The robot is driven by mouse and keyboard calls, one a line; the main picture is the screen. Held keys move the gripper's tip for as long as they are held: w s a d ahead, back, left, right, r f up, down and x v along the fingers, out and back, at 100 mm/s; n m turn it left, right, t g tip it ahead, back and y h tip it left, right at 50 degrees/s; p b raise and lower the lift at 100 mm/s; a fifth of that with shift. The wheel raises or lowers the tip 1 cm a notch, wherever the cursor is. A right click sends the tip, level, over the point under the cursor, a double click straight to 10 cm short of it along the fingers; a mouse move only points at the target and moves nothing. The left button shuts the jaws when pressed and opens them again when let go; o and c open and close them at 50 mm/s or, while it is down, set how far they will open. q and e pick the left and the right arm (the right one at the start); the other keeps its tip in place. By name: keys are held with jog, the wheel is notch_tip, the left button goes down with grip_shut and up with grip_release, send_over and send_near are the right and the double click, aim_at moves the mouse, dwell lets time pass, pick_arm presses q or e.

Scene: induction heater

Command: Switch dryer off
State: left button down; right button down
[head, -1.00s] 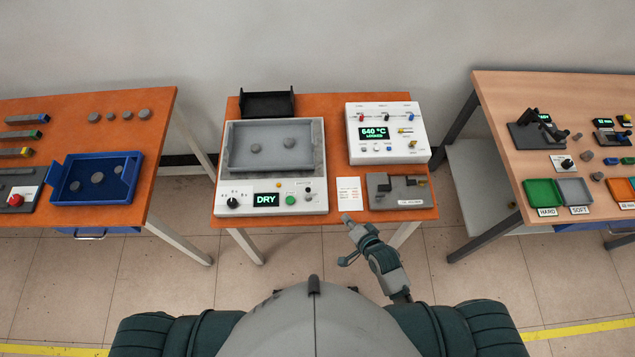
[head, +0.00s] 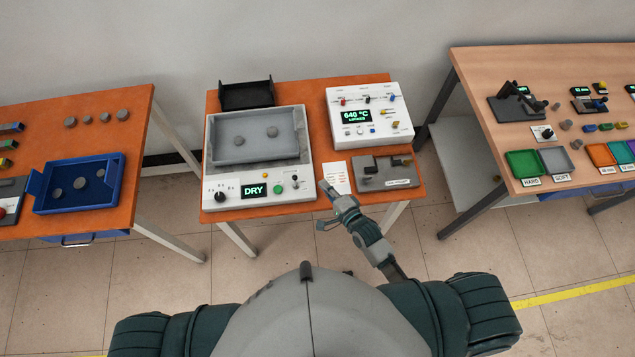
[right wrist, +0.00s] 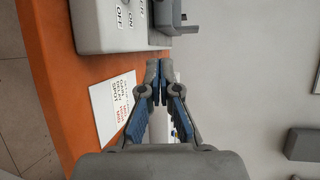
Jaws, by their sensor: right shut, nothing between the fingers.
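The dryer (head: 212,148) is a white box on the middle orange table, with a grey tray (head: 240,160) holding two grey discs. Its front panel has a lit green DRY display (head: 254,190), a black knob (head: 220,196), a green button (head: 278,189) and a small toggle switch (head: 294,181). My right gripper (head: 326,188) is shut and empty, just right of the dryer's front right corner, by the white card (head: 337,174). In the right wrist view, the shut fingertips (right wrist: 160,75) are below the dryer panel (right wrist: 105,25), where ON and OFF lettering shows. My left gripper is out of view.
A white heater box (head: 365,118) reading 640 °C and a grey fixture block (head: 384,174) stand right of the dryer. A black tray (head: 246,94) is behind it. Side tables flank this one, with a blue tray (head: 78,184) on the left.

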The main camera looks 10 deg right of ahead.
aim_at(304, 183)
jog(key=x, duration=0.9)
jog(key=s+a, duration=0.2)
jog(key=shift+s+a+r, duration=0.15)
jog(key=shift+s+r, duration=0.1)
jog(key=shift+r, duration=0.15)
jog(key=shift+s+a+p, duration=0.25)
jog(key=shift+p, duration=0.05)
jog(key=shift+f+b, duration=0.1)
jog(key=shift+b, duration=0.2)
jog(key=shift+s+t, duration=0.1)
jog(key=shift+t, duration=0.3)
jog(key=shift+b, duration=0.5)
